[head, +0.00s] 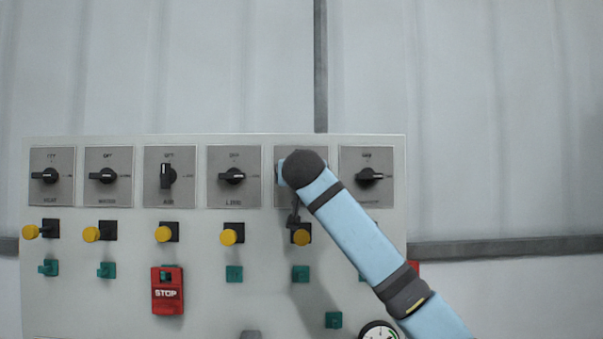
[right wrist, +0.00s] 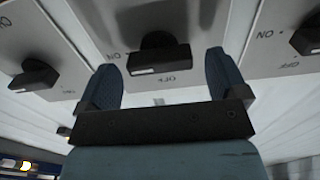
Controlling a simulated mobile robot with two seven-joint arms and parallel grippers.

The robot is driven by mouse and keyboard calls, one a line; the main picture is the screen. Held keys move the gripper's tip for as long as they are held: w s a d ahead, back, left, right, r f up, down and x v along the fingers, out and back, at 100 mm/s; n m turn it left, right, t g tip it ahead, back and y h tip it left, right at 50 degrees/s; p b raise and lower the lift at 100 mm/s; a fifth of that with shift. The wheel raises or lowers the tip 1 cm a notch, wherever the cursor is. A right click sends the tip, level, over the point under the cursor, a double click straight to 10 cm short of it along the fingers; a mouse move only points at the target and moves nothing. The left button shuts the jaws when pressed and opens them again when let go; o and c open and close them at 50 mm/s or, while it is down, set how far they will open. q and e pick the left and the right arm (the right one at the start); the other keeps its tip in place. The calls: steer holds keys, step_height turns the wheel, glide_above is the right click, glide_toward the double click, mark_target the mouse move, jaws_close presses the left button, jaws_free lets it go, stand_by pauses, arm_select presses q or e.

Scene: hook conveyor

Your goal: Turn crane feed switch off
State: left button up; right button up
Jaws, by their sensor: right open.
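A pale control panel (head: 262,270) carries a row of rotary switches with black handles on grey plates. My right arm covers most of the fifth switch plate (head: 282,200) in the head view; its handle and label are hidden there. In the right wrist view my right gripper (right wrist: 161,62) is open, its two blue fingers on either side of a black switch handle (right wrist: 158,58). The handle lies crosswise, its white mark on the ON side. Gaps show between handle and fingers. The word OFF appears upside down below it. My left gripper is out of view.
Neighbouring switches flank it: one with a black handle (head: 232,176) on the left, another (head: 370,177) on the right. Below are yellow buttons (head: 301,238), green buttons (head: 300,273), a red STOP box (head: 167,292) and a round gauge (head: 379,332).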

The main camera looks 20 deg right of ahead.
steer(key=shift+w, duration=0.15)
steer(key=shift+c, duration=0.4)
steer(key=c, duration=0.9)
steer(key=shift+o, duration=0.2)
